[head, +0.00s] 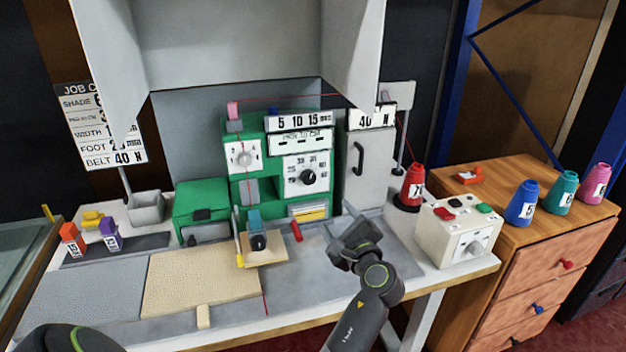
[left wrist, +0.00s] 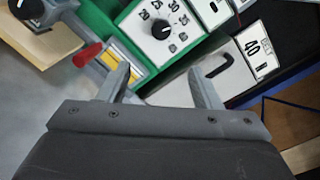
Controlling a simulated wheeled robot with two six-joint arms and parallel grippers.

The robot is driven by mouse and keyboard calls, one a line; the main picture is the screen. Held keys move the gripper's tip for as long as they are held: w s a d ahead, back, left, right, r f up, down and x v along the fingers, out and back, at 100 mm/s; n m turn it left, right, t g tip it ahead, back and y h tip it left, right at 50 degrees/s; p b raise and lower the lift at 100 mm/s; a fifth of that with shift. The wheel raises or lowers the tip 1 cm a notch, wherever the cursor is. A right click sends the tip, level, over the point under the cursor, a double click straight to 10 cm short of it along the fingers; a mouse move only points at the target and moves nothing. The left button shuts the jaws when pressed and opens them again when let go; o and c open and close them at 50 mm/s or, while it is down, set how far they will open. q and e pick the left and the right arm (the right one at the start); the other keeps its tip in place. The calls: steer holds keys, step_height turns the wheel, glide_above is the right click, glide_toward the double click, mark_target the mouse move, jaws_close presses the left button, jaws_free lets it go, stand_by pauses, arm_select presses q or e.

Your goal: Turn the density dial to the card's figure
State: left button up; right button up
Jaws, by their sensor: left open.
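The black dial (head: 308,177) sits on a white plate on the green machine in the head view. My left gripper (head: 358,226) is open and empty, in front of and below the dial. Its fingers (left wrist: 160,72) are apart from the dial. My right gripper is out of view.
A red lever (head: 296,231) and a yellow-striped block (head: 312,212) are below the dial. A grey cabinet (head: 366,160) marked 40 N stands to its right. A red spool (head: 413,184) and white control box (head: 457,231) are farther right. A rug piece (head: 200,281) lies front left.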

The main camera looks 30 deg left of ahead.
arm_select(q)
steer(key=p, duration=0.1)
glide_toward(310, 180)
steer(key=x, duration=0.8)
steer(key=shift+p, duration=0.35)
steer(key=shift+w+a+r, duration=0.1)
steer(key=shift+w+a, duration=0.05)
steer(key=shift+a, duration=0.15)
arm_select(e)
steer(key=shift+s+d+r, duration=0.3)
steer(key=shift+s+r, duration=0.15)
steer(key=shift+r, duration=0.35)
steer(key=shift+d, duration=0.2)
arm_select(q)
steer(key=c, duration=1)
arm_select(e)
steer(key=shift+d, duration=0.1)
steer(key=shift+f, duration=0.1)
